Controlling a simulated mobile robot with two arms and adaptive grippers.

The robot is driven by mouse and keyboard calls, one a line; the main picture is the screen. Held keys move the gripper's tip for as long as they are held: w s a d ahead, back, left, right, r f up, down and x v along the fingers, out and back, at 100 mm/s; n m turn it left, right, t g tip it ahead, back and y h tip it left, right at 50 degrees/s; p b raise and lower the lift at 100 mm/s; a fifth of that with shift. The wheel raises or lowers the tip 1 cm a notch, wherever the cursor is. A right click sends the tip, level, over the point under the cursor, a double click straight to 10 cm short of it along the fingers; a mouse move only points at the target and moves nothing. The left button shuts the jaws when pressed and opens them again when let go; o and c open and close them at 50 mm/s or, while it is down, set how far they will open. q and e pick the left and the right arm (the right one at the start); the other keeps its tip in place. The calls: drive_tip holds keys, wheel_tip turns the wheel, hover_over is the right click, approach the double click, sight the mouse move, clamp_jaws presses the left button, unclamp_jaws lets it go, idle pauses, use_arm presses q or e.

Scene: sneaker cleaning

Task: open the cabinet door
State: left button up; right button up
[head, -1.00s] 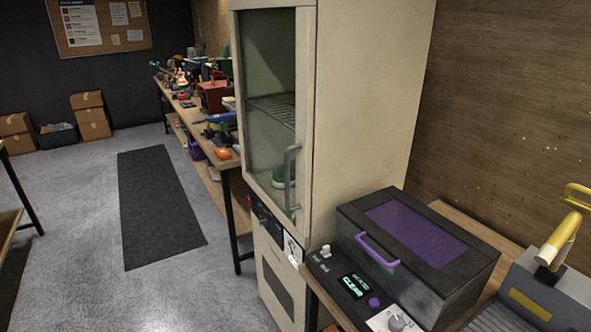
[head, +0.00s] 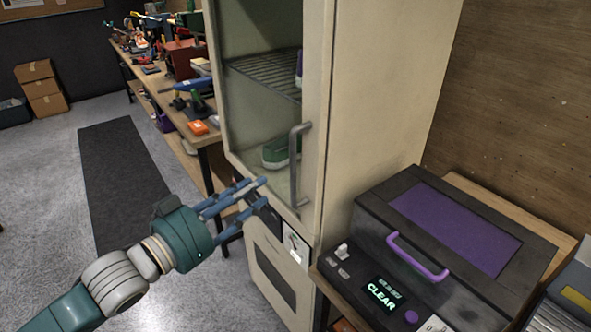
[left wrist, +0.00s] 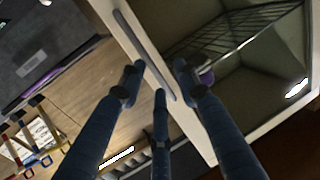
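The tall cream cabinet (head: 368,130) has a glass door (head: 262,110) that looks closed. Its grey vertical handle (head: 296,165) is on the door's right side; it also shows in the left wrist view (left wrist: 143,52). My left gripper (head: 257,194) is open and empty, in front of the door's lower part, left of and below the handle. In the left wrist view my spread blue fingers (left wrist: 157,80) point toward the handle, which lies beyond them; I see no grip on it. Behind the glass are a wire shelf (head: 262,75) and a green shoe (head: 277,152). My right gripper is out of view.
A dark box with a purple lid panel (head: 455,228) and a display reading CLEAR (head: 381,294) stand right of the cabinet. A cluttered workbench (head: 172,95) runs along the back left. The floor at left, with a dark mat (head: 120,165), is clear.

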sight(293, 167)
use_arm(q)
drive_tip(key=shift+m+h, duration=0.3)
drive_tip(key=shift+h, duration=0.1)
drive_tip(key=w+d+p, duration=0.1)
drive_tip(key=d, duration=0.1)
drive_tip(key=w+d+r+p, duration=0.1)
drive_tip(key=w+d, duration=0.1)
drive_tip(key=d, duration=0.1)
drive_tip(key=w+d+r+p, duration=0.1)
drive_tip(key=w+d, duration=0.1)
drive_tip(key=d, duration=0.1)
drive_tip(key=shift+w, duration=0.25)
drive_tip(key=shift+w+d, duration=0.3)
drive_tip(key=shift+d, duration=0.05)
clamp_jaws()
